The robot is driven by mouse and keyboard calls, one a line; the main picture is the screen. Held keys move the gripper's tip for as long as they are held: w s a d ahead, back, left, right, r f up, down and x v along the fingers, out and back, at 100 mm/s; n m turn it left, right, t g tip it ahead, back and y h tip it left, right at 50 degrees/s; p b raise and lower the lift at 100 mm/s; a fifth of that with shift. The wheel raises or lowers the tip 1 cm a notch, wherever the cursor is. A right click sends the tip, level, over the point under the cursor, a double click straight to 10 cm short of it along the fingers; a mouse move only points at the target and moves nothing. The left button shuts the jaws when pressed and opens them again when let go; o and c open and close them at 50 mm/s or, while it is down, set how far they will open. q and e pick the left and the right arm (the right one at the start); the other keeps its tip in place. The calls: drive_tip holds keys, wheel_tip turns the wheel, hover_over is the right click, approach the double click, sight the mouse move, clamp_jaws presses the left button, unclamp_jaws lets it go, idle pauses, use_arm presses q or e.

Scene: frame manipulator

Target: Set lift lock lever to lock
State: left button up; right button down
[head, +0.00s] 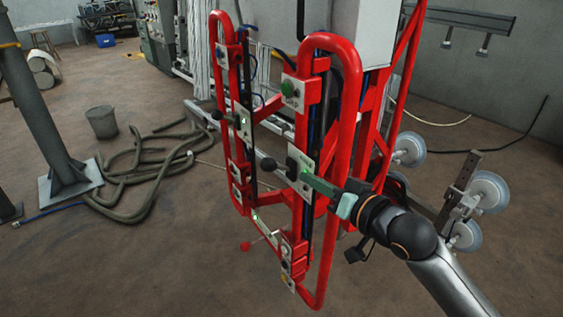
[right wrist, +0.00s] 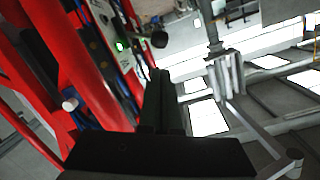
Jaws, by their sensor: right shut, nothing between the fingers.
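A red frame manipulator (head: 349,110) stands in the middle of the head view, with small control plates on its two uprights. One lever with a black ball knob (head: 268,164) sticks out left from the plate on the nearer upright. Another black-knobbed lever (head: 217,115) is on the farther upright, and a red-knobbed lever (head: 245,246) is low down. The labels are too small to tell which is the lift lock lever. My right gripper (head: 308,179) is shut and empty, its tips close to the nearer plate. In the right wrist view its fingers (right wrist: 160,75) point towards a black knob (right wrist: 159,40), apart from it. My left gripper is not in view.
Red tube handles (head: 219,60) rise on both sides of the controls. Suction cups (head: 488,190) stand at the right behind my arm. A grey hose (head: 140,185), a bucket (head: 102,122) and a grey post (head: 40,110) are at the left. The floor in front is clear.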

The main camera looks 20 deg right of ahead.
sight(276, 165)
drive_tip(key=x, duration=1)
drive_tip(key=shift+p, duration=0.4)
drive_tip(key=shift+w, duration=0.1)
drive_tip(key=shift+f, duration=0.1)
